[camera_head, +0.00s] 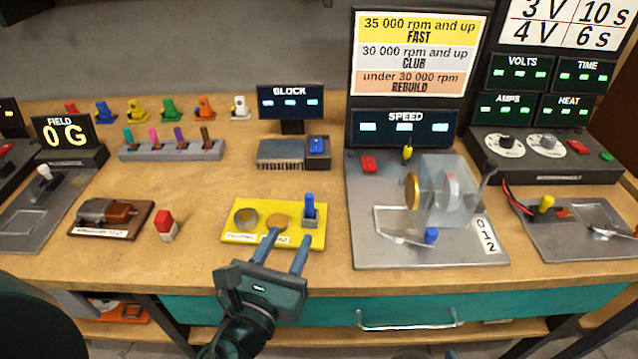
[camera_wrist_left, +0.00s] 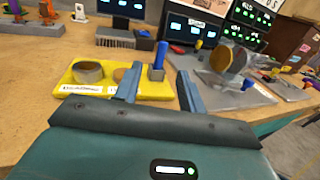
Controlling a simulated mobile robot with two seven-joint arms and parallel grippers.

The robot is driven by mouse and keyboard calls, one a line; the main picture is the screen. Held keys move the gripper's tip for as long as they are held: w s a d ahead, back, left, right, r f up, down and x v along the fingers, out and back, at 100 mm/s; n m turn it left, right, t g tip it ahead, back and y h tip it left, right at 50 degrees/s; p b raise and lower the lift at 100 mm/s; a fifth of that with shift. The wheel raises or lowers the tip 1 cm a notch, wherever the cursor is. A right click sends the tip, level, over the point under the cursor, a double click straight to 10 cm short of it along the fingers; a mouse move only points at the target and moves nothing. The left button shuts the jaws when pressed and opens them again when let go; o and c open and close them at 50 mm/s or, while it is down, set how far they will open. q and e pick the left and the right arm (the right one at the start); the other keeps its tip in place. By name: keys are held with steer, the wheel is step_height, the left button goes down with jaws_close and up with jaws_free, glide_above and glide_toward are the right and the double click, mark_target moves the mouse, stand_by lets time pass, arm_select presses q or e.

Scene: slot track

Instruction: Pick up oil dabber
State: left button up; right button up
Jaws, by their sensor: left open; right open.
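The oil dabber, as I take it, is the upright piece with a blue handle (camera_head: 309,204) at the right end of the yellow tray (camera_head: 237,208). In the left wrist view the blue handle (camera_wrist_left: 161,54) rises from a grey block, just beyond the space between my fingers. My left gripper (camera_head: 286,243) is open and empty at the tray's front edge, its fingers pointing toward the tray. It also shows in the left wrist view (camera_wrist_left: 159,76). The handle stands apart from both fingers. My right gripper is in neither view.
The tray also holds a round tin (camera_head: 246,219) and a tan disc (camera_head: 283,219). A red-topped block (camera_head: 165,225) stands to the left. A grey track plate (camera_head: 372,255) with a clear-cased wheel unit lies to the right. A comb-like block (camera_head: 280,154) is behind.

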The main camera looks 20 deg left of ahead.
mark_target(308, 204)
arm_select(q)
steer(key=w, duration=0.6)
steer(key=shift+w+r+p, duration=0.15)
steer(key=shift+r+p, duration=0.05)
steer(key=shift+p, duration=0.2)
steer(key=shift+w+d+f, duration=0.1)
steer(key=shift+w+d, duration=0.1)
steer(key=shift+w, duration=1.3)
steer(key=shift+w+d+f, duration=0.1)
steer(key=shift+w+d, duration=0.1)
steer(key=shift+w, duration=1.25)
steer(key=shift+c, duration=0.3)
jaws_close()
